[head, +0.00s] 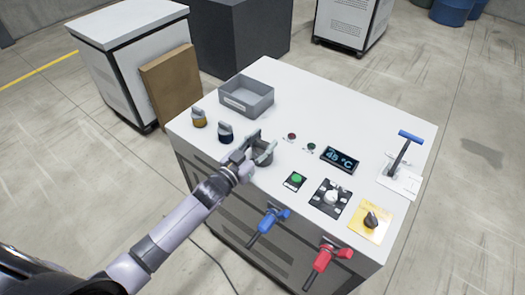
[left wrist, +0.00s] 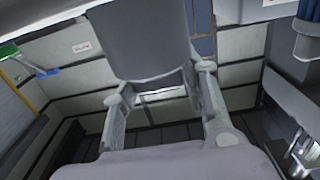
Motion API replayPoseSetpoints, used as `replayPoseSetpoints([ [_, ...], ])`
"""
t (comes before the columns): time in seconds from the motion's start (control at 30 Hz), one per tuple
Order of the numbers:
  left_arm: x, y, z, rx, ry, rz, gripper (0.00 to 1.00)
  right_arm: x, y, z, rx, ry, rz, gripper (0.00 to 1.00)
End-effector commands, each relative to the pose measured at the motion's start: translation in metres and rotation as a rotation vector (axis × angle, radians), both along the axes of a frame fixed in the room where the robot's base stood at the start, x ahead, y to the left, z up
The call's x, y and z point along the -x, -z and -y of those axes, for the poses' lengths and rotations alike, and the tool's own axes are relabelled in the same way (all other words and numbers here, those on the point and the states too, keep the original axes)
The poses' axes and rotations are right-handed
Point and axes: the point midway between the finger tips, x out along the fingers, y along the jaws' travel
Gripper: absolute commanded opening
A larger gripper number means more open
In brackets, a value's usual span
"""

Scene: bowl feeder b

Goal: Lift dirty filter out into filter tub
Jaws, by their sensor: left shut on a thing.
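The filter tub (head: 246,103) is an open grey box with a pale label on its front, near the back left of the white worktop. My left gripper (head: 261,147) is at the left front part of the worktop, to the front right of the tub. It is shut on a grey, rounded part, the filter (head: 264,155). In the left wrist view the smooth grey filter (left wrist: 145,40) sits between the two fingers of the gripper (left wrist: 160,88). Its lower end is partly hidden, and I cannot tell how far it stands above the worktop. My right gripper is not in view.
Blue (head: 266,222) and red (head: 328,256) handles stick out in front.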

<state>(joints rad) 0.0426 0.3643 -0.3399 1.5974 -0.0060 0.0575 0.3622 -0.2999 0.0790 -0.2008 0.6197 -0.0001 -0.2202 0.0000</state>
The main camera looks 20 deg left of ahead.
Motion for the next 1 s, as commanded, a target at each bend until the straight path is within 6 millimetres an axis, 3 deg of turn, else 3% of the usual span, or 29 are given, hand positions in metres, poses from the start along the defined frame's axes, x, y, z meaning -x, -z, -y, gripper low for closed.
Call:
replayPoseSetpoints([
  [0.3, 0.001, 0.0, 0.002, 0.002, 0.002, 0.0, 0.1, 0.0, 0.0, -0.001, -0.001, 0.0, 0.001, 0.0],
  [0.63, 0.0, -0.005, 0.002, 0.003, 0.003, 0.002, 0.1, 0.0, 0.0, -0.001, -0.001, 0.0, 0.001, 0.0],
  [0.87, 0.001, -0.031, 0.002, 0.002, 0.004, 0.007, 0.1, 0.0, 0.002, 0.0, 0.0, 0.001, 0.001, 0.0],
  [1.0, 0.001, -0.06, 0.002, 0.002, 0.005, 0.008, 0.1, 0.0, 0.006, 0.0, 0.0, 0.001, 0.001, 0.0],
])
